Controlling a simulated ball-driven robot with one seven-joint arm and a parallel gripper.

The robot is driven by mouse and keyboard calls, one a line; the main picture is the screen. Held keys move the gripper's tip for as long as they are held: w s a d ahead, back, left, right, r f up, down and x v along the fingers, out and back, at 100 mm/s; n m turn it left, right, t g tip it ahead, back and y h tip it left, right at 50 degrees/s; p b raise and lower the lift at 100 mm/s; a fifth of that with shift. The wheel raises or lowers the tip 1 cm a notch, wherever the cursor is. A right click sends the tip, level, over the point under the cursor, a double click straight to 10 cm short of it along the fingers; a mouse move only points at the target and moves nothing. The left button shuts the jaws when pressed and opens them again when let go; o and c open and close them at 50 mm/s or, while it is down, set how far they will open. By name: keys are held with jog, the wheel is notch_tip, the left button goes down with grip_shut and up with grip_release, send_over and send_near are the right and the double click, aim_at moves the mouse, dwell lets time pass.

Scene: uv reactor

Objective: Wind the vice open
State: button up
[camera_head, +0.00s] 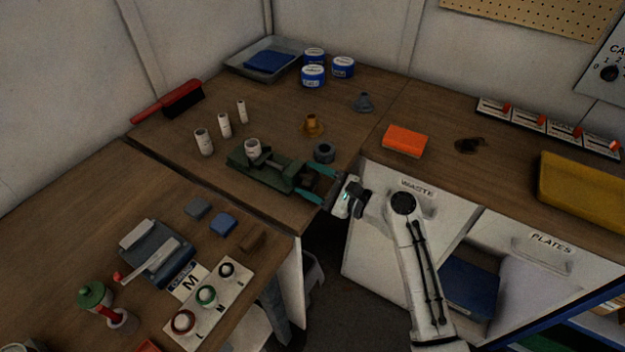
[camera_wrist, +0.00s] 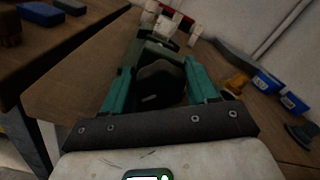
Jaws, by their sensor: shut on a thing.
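The green vice (camera_head: 265,176) sits at the front edge of the wooden bench in the head view, its near end facing my gripper. A white labelled cylinder (camera_head: 253,146) stands at the vice's far part, seemingly between its jaws. My gripper (camera_head: 309,182) reaches in from the right, its two teal fingers on either side of the vice's near end. In the wrist view, the fingers (camera_wrist: 158,80) are shut on a dark round handle (camera_wrist: 161,88) at the end of the green vice (camera_wrist: 158,50). The handle's side contacts are partly hidden by the fingers.
A dark grey ring (camera_head: 324,152) and a brass funnel-like piece (camera_head: 313,125) stand close behind the vice. Several white cylinders (camera_head: 225,125) stand to its left. An orange block (camera_head: 405,139) lies to the right. A gap separates the left bench, with a blue block (camera_head: 222,223).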

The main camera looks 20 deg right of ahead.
jog(key=shift+d+f, duration=0.3)
jog(key=shift+f, duration=0.1)
dwell(0.3)
jog(key=o, duration=1)
jog(key=shift+f, duration=0.1)
jog(key=shift+r, duration=0.25)
jog(key=shift+p+v, duration=0.65)
jog(key=shift+v, duration=1.55)
jog(key=p, duration=0.2)
send_near(316, 182)
jog(key=shift+s+d+r, duration=0.3)
jog(key=shift+s+d, duration=0.2)
jog(key=shift+s, duration=0.15)
